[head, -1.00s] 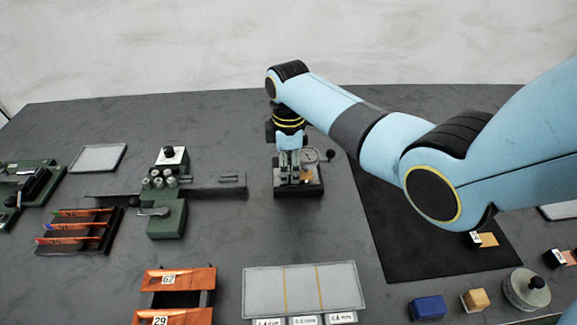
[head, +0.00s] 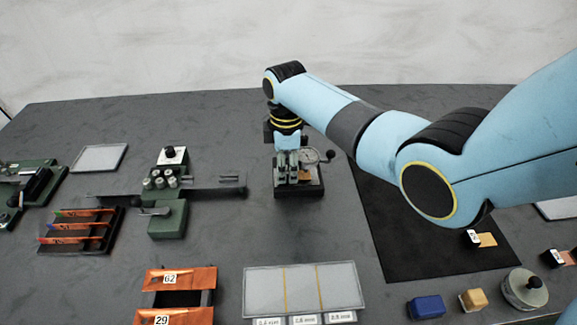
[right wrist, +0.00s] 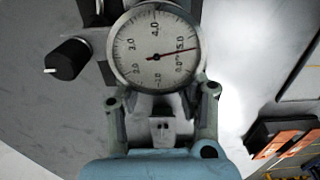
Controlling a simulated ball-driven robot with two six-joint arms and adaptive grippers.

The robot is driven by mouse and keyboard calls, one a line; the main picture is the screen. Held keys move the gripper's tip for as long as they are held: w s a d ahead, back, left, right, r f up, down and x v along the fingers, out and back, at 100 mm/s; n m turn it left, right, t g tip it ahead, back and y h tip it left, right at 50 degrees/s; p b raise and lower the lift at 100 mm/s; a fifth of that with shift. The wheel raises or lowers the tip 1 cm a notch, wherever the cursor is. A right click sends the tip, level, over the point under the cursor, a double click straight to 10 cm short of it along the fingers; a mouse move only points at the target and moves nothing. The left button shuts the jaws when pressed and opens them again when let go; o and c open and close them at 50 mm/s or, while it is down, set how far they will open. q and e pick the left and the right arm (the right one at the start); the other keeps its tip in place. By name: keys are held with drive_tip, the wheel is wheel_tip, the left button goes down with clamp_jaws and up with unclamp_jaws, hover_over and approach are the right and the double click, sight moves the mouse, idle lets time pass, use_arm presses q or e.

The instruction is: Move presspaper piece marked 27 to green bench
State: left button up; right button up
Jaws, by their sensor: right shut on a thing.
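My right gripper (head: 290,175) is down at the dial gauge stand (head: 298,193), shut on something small. A small orange-tan piece (head: 305,175) shows beside its fingers at the stand; it appears to be the held thing, but no number is readable on it. A green bench-like fixture (head: 167,218) with a long grey rail stands left of the stand. Another green device (head: 35,185) is at the far left. I cannot tell which is the green bench. My left gripper is not in view.
Orange pieces marked 62 (head: 170,279) and 29 (head: 163,320) lie on a dark rack in front. A three-part grey tray (head: 303,287), a blue block (head: 427,307) and a tan block (head: 473,299) are nearby. A tan piece (head: 487,240) lies on the black mat (head: 420,250).

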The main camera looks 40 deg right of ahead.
drive_tip(key=shift+w+a, duration=0.3)
drive_tip(key=shift+a, duration=0.2)
drive_tip(key=shift+w+a+b, duration=0.3)
drive_tip(key=shift+w+a, duration=0.1)
drive_tip(key=shift+a, duration=0.2)
drive_tip(key=shift+w+a, duration=0.15)
drive_tip(key=shift+a, duration=0.15)
drive_tip(key=shift+w+a, duration=0.2)
drive_tip(key=shift+a, duration=0.1)
drive_tip(key=shift+w+a+b, duration=0.25)
drive_tip(key=shift+a+b, duration=0.05)
drive_tip(key=shift+a, duration=0.1)
wheel_tip(320, 180, up, 7)
drive_tip(key=p, duration=0.7)
drive_tip(key=shift+p, duration=0.4)
drive_tip(key=shift+f, duration=0.15)
